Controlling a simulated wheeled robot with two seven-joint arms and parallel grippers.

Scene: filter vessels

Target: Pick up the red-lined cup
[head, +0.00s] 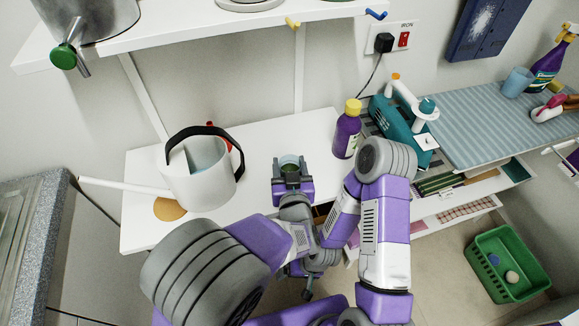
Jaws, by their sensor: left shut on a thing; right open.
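My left gripper (291,184) is over the front part of the white table, shut on a small cup (289,160). The cup's pale bluish rim and greenish inside show above the fingers; no red lining can be made out on it, and its lower part is hidden by the gripper. My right gripper (307,288) is lower, in front of the table edge, partly hidden by my arms; it is open and holds nothing that I can see. A small red thing (210,124) shows behind the white bucket, mostly hidden.
A white bucket (198,180) with a dark handle stands on the white table (262,145) at left. A purple bottle (347,132) and a teal machine (398,130) stand to the right. A green basket (507,262) is on the floor. A shelf (170,32) hangs above.

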